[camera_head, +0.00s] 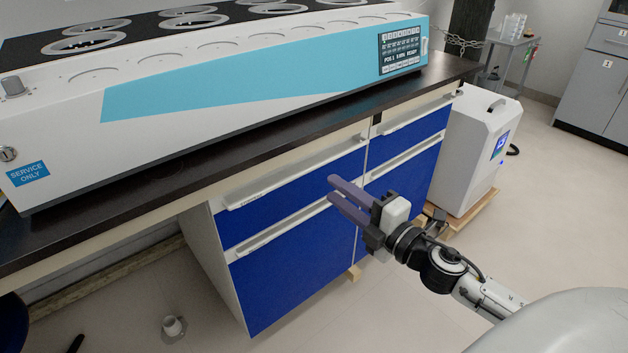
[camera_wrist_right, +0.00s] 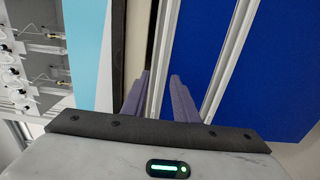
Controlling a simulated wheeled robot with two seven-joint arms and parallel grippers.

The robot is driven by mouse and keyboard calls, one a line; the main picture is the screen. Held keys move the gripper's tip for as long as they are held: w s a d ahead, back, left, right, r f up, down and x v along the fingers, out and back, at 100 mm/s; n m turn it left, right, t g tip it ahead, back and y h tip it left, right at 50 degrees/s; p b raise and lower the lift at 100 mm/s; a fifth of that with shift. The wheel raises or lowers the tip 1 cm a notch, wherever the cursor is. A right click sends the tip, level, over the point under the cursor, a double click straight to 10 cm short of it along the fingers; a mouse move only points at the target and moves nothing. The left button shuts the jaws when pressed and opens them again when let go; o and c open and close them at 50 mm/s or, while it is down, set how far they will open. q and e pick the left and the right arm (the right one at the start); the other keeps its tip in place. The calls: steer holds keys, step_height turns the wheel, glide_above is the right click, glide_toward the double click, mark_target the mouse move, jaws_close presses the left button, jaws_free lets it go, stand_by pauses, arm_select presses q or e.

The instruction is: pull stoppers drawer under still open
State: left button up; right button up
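The still (camera_head: 230,85), a long white unit with a light-blue front, stands on a dark bench top. Under it is a cabinet with blue drawer fronts and pale handle strips: an upper left drawer (camera_head: 285,200), a lower left front (camera_head: 290,285), an upper right drawer (camera_head: 408,140) and a lower right front (camera_head: 415,175). All look closed. Their small labels are unreadable, so I cannot tell which is the stoppers drawer. My right gripper (camera_head: 333,188) is open, its two purple fingers apart before the left fronts. In the right wrist view, the fingers (camera_wrist_right: 158,85) point at the cabinet; contact is unclear. My left gripper is out of view.
A white wheeled-looking box (camera_head: 475,150) stands on a wooden base right of the cabinet. A small white cup-like thing (camera_head: 173,326) is on the floor at the lower left. The floor (camera_head: 560,210) on the right is clear. The bench edge overhangs the drawers.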

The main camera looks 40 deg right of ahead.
mark_target(309, 171)
steer(key=w, duration=0.8)
steer(key=shift+w+a, duration=0.25)
steer(key=shift+a, duration=0.05)
jaws_close()
stand_by(1.1)
